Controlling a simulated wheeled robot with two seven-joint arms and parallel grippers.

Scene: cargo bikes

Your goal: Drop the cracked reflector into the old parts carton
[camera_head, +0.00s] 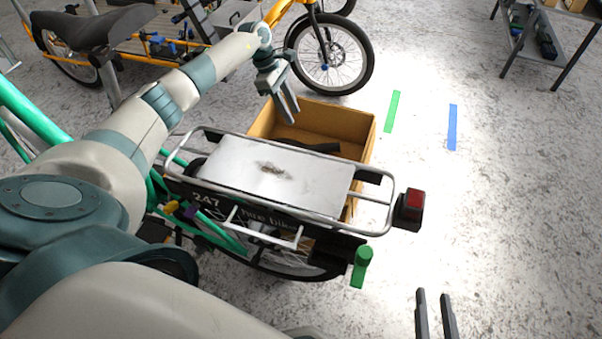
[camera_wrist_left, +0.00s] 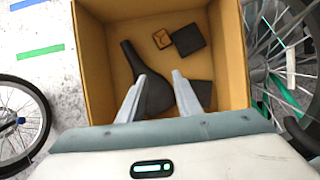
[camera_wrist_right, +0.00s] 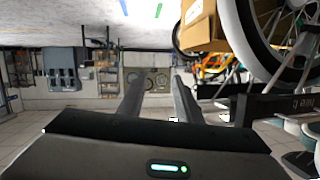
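The old parts carton (camera_head: 358,112) is an open brown box on the floor behind the bike's rack. The left wrist view looks down into the carton (camera_wrist_left: 92,70). A small orange square piece (camera_wrist_left: 162,39), seemingly the cracked reflector, lies on its floor near the far wall. Beside it are a black saddle (camera_wrist_left: 150,90) and two dark flat pads (camera_wrist_left: 188,39). My left gripper (camera_head: 289,108) is above the carton, pointing down, fingers apart with nothing between them. My right gripper (camera_head: 436,300) is low at the right of the bike, fingers apart and empty.
An orange bike (camera_head: 330,55) is behind. Green and blue floor strips (camera_head: 452,127) mark the clear floor at right.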

